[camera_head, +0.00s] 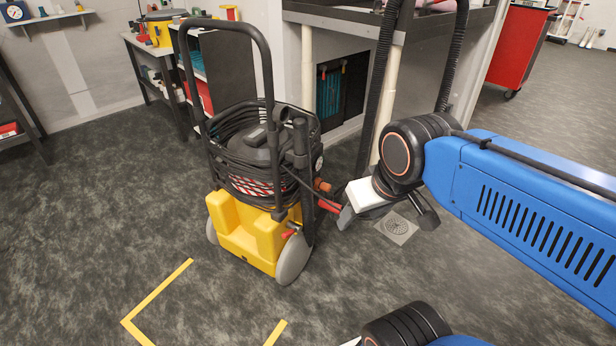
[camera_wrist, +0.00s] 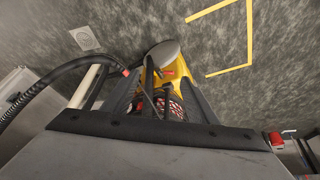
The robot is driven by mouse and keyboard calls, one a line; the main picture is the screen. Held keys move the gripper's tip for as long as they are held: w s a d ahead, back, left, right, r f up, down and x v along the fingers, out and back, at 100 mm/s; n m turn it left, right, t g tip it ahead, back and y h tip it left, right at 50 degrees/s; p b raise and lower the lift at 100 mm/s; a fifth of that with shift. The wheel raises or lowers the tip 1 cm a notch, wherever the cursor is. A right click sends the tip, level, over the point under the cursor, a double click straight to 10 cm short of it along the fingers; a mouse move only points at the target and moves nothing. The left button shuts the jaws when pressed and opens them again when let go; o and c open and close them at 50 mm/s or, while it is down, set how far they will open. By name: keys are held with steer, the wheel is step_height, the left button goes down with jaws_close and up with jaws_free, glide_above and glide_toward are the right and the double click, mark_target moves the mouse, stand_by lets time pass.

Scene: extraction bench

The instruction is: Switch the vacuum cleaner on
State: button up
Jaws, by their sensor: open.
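The vacuum cleaner (camera_head: 240,215) stands upright on the floor left of centre. It has a yellow base, grey wheels, a dark motor head with coiled cable and a tall black handle. Its switch cannot be made out. My gripper (camera_head: 386,220) is open and empty, to the right of the vacuum cleaner and apart from it. In the wrist view the vacuum cleaner (camera_wrist: 180,68) shows beyond and between the fingers of my gripper (camera_wrist: 160,95), which partly hide it.
A dark hose (camera_head: 375,90) runs near the bench (camera_head: 345,45) behind my gripper. A floor drain (camera_head: 397,229) lies below. A side table (camera_head: 150,52) stands at the back left. The floor at front left is clear, with yellow markings (camera_head: 155,292).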

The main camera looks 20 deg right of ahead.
stand_by(0.3)
jaws_close()
stand_by(1.6)
